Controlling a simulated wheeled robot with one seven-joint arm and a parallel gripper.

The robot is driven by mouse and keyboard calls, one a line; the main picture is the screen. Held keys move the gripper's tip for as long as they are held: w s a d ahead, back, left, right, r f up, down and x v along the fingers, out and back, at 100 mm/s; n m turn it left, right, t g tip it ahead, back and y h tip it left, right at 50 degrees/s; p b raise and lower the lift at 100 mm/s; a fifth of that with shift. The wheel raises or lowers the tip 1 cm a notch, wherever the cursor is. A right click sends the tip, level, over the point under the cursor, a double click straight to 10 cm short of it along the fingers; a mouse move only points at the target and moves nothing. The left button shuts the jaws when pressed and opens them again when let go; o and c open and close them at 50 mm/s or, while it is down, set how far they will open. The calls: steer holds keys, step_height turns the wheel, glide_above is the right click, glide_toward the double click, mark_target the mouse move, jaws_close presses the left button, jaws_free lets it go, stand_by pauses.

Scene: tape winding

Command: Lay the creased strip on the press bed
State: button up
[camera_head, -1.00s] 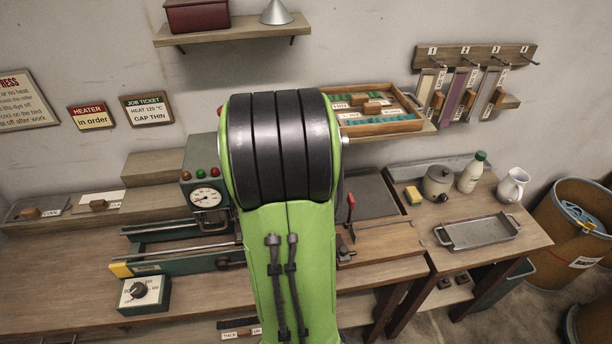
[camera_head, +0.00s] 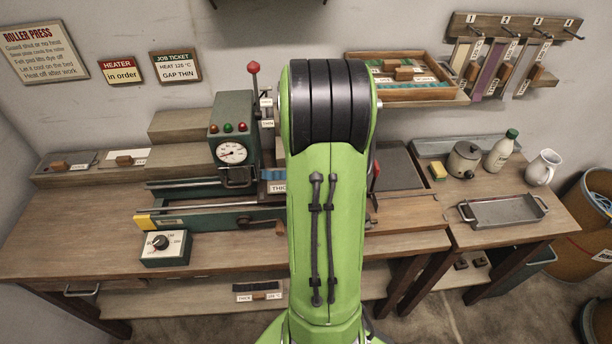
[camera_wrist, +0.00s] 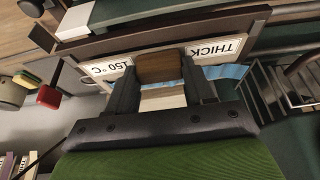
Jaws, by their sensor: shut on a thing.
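My gripper (camera_wrist: 162,92) is shut on a brown wooden grip block in the wrist view. The block (camera_wrist: 158,67) is on a tray-like plate labelled THICK (camera_wrist: 214,50) and 150 °C, upside down there. A blue strip (camera_wrist: 228,72) shows along the plate beside my fingers; its crease cannot be made out. In the head view the THICK label (camera_head: 278,188) and blue piece (camera_head: 273,174) show just left of my arm, at the roller press. The green press bed (camera_head: 205,217) has metal rails. My arm hides the gripper there; whether the plate touches the bed cannot be told.
The press (camera_head: 233,135) has a gauge, lamps and a red-knobbed lever (camera_head: 253,72). A dial box (camera_head: 165,248) stands in front. A grey tray (camera_head: 502,210), pot, bottle and jug are at right. Hanging strips (camera_head: 490,68) are on the wall rack.

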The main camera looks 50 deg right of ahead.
steer(key=shift+r, duration=0.1)
steer(key=shift+f+b, duration=0.5)
steer(key=shift+f, duration=0.05)
steer(key=o, duration=1.2)
steer(key=shift+c, duration=0.2)
steer(key=p+v, duration=0.3)
steer(key=v, duration=1.3)
